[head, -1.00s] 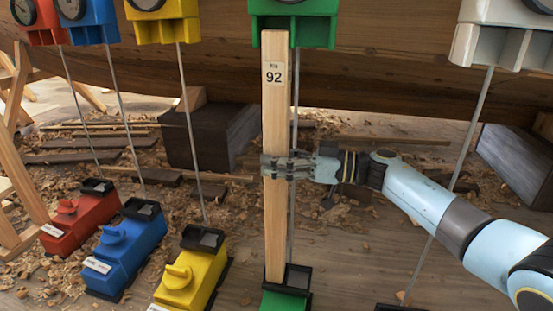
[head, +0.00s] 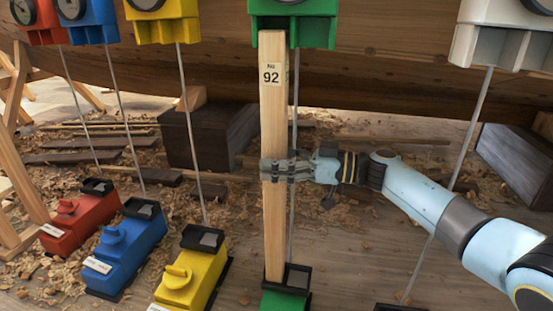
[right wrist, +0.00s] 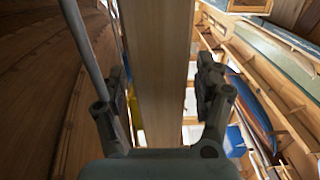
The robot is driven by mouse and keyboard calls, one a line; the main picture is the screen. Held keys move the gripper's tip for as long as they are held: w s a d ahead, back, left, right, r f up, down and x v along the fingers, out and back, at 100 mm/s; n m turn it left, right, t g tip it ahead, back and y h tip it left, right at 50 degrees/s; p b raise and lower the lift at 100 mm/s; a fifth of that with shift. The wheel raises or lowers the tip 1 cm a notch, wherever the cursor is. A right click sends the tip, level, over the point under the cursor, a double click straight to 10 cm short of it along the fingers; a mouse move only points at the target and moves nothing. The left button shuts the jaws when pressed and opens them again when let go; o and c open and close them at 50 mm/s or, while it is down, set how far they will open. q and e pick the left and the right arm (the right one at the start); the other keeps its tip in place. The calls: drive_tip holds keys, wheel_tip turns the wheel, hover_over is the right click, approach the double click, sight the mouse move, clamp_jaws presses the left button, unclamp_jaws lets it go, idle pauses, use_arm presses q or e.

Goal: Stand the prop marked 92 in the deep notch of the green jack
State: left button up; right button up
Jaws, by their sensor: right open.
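The prop marked 92 (head: 274,120) is a long pale wooden post. It stands nearly upright, its foot at the black tray (head: 299,274) on the green jack's base (head: 285,301). Its top overlaps the left part of the green jack's upper block (head: 313,27); I cannot tell how deep it sits in a notch there. My right gripper (head: 287,170) is around the prop at mid-height, coming from the right. In the right wrist view its open fingers (right wrist: 160,95) stand either side of the prop (right wrist: 160,60), with narrow gaps. My left gripper is not in view.
Red (head: 75,222), blue (head: 128,252) and yellow (head: 190,275) jack bases stand to the left, with thin rods rising to their upper blocks. A white upper block (head: 500,42) hangs at right. The wooden hull (head: 400,70) spans behind. Shavings and planks litter the floor.

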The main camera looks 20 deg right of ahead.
drive_tip(key=v, duration=1.2)
drive_tip(key=shift+a+r, duration=0.1)
drive_tip(key=s+a+p, duration=0.2)
drive_tip(key=s+p, duration=0.1)
drive_tip(key=s, duration=0.1)
drive_tip(key=shift+s+a, duration=0.1)
drive_tip(key=shift+a, duration=0.3)
idle(0.5)
